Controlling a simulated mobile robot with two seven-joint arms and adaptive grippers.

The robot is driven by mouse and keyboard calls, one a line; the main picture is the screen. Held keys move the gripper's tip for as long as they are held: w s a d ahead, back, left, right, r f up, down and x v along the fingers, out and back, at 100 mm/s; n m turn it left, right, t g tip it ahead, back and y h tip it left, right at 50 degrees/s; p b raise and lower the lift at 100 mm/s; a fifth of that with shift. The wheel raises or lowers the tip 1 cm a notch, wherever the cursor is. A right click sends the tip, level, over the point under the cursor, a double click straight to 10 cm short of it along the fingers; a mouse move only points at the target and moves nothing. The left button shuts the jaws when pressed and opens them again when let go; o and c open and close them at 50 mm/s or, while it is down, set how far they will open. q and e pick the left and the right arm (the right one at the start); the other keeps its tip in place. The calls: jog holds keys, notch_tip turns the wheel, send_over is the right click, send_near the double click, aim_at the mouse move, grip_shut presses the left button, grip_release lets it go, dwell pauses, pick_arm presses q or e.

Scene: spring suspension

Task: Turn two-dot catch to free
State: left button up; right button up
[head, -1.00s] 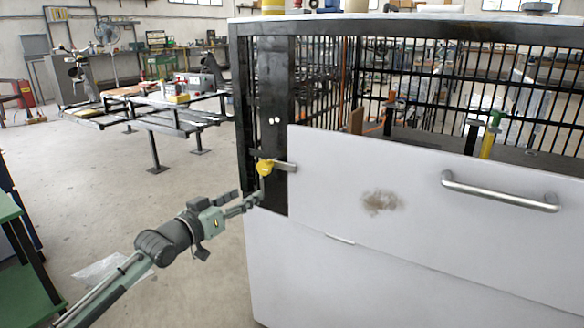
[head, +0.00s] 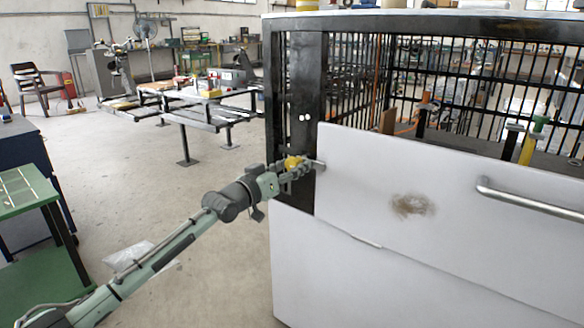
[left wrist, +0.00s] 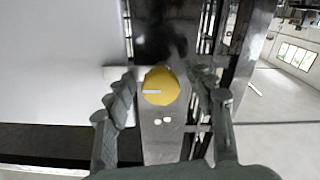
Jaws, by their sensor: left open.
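The two-dot catch has a yellow knob (head: 293,163) on the black post at the left edge of the white panel (head: 375,195). Two white dots (head: 306,117) mark the post above it. A metal bar (head: 318,165) shows beside the knob, over the panel's edge. My left gripper (head: 295,172) is at the knob and partly covers it. In the left wrist view the yellow knob (left wrist: 161,86) lies between the open fingers of my left gripper (left wrist: 166,85), with gaps visible on both sides. The dots also show there (left wrist: 163,121). My right gripper is not in view.
The white panel carries a long metal handle (head: 530,200) and a brown smudge (head: 412,205). A barred cage (head: 450,80) rises behind it. A green table (head: 28,198) stands at the left.

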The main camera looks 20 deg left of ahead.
pick_arm(q)
jog(key=shift+c, duration=0.3)
grip_shut()
